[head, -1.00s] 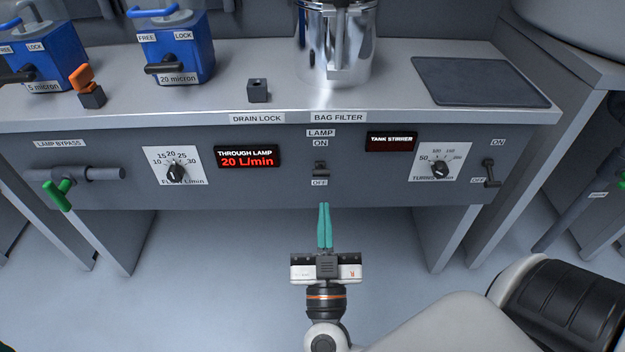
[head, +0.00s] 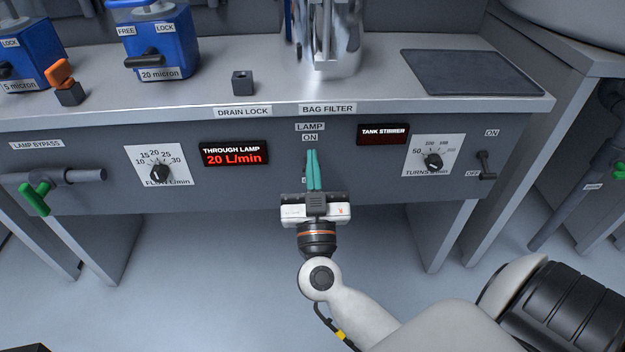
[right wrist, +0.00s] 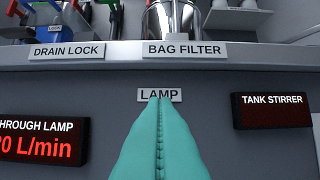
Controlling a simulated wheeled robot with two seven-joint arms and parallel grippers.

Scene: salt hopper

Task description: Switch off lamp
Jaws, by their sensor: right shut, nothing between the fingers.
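The lamp switch sits on the grey front panel under the LAMP label (head: 310,126) and ON label (head: 310,138). The switch itself is now hidden behind my right gripper (head: 312,152). That gripper's teal fingers are shut with nothing between them. They point up, with their tips just below the ON label in the head view. In the right wrist view the closed fingers (right wrist: 159,102) cover the area under the LAMP label (right wrist: 160,95). I cannot tell whether they touch the switch or which way its lever stands. My left gripper is not in view.
The THROUGH LAMP display (head: 234,153) reads 20 L/min, left of the gripper. The flow dial (head: 159,173) is further left. The dark TANK STIRRER display (head: 383,133), turns dial (head: 433,160) and stirrer switch (head: 485,165) are to the right. The bench edge overhangs the panel.

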